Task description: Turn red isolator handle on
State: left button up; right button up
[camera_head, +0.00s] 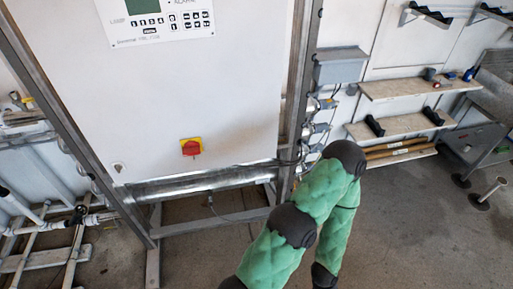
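The red isolator handle (191,148) sits on a yellow square plate (184,142) low on the front of the white cabinet (205,90). The angle of the handle is too small to tell for sure. My green padded right arm rises from the bottom and bends at the right of the cabinet, apart from the handle. Neither gripper can be seen; the right one is hidden or below the picture's edge, and the left arm is out of view.
A control panel (160,20) with a screen and buttons is at the cabinet's top. Metal frame posts (297,75) flank the cabinet. White pipes (70,225) stand at left. Shelves (400,85) line the right wall.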

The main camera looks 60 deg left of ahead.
aim_at(191, 147)
jog(key=i+l+u, duration=0.1)
jog(key=i, duration=0.3)
jog(key=i+l, duration=0.15)
jog(key=i, duration=0.25)
jog(key=i+u, duration=0.15)
jog(key=u, duration=0.3)
jog(key=i+u, duration=0.15)
jog(key=u, duration=0.3)
jog(key=i+l+u, duration=0.1)
jog(key=u, duration=0.35)
jog(key=i+l+u, duration=0.15)
jog(key=u, duration=0.3)
